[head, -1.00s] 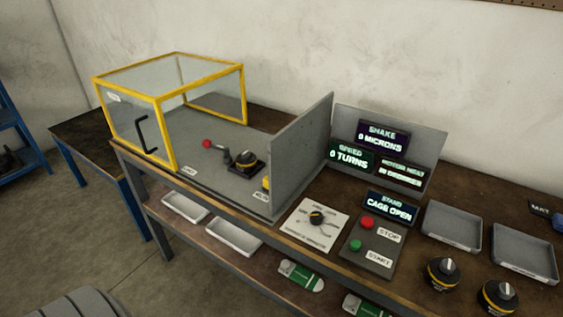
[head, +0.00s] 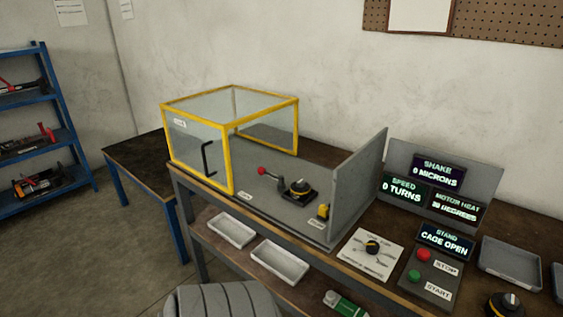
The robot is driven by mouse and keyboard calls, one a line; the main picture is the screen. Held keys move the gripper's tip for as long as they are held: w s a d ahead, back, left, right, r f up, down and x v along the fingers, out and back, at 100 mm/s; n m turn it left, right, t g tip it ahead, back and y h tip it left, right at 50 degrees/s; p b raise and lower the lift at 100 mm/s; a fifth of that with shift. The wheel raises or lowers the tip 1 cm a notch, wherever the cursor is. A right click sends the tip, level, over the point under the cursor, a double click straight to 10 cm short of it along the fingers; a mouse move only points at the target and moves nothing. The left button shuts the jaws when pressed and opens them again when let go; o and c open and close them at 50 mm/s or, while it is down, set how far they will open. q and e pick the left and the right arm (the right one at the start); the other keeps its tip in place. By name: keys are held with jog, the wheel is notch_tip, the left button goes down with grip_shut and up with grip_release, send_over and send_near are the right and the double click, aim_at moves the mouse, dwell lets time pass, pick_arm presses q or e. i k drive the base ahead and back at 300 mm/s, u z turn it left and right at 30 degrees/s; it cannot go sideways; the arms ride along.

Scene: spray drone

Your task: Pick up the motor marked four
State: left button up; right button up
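A black motor with a yellow band and a pale top (head: 503,305) stands on the bench at the bottom right, cut by the frame's lower edge. I cannot read a number on either motor. Neither of my grippers is in view.
The yellow-framed clear cage (head: 230,140) stands left of the mounted motor; a display (head: 444,238) reads CAGE OPEN. A grey upright panel (head: 358,185) stands right of it. A dial plate (head: 371,252), STOP and START buttons (head: 423,254) and grey tray (head: 510,263) lie rightward.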

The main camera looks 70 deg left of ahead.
aim_at(298, 194)
jog(key=k, duration=0.5)
jog(key=u, duration=0.75)
